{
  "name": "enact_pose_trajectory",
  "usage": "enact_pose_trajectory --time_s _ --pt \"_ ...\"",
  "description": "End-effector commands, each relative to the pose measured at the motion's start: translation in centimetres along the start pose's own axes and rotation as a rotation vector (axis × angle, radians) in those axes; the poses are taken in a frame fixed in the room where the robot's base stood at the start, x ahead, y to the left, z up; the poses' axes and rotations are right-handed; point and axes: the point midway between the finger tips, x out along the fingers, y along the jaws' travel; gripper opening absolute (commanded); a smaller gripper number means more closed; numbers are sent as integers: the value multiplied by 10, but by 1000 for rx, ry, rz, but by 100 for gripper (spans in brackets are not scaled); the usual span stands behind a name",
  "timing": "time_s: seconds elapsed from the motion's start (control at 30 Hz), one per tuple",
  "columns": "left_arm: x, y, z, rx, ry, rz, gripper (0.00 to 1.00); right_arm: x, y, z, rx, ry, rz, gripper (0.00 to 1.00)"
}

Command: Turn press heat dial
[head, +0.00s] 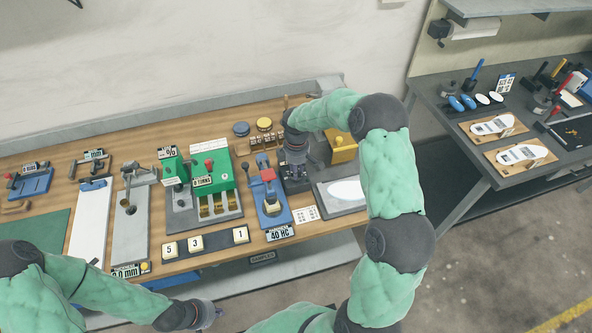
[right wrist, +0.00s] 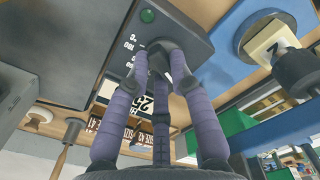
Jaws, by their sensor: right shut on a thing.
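The dark grey press unit (head: 296,186) stands on the wooden bench, right of the blue fixture. In the right wrist view its panel (right wrist: 197,42) carries a green button (right wrist: 147,16), white scale marks and a label reading 25. My right gripper (head: 293,172) reaches down onto the unit from above. In the right wrist view its purple fingers (right wrist: 165,55) close around the dark dial, which they mostly hide, so its pointer setting is unclear. My left gripper (head: 207,313) is low in front of the bench, apart from everything; its fingers are unclear.
A blue fixture (head: 268,200) with a 40 HC sign stands left of the press. A grey plate with a white oval (head: 345,192) lies right of it. A yellow block (head: 341,148) is behind. A dark table (head: 450,140) stands at right.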

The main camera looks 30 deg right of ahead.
Motion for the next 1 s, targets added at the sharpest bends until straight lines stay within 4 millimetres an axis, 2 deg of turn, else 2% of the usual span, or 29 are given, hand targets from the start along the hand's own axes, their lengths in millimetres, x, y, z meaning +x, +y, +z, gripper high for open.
enact_pose_trajectory --time_s 1.0 --pt "23 -8 -1 0 0 0 0 0 -1 3 931 2 2 0"
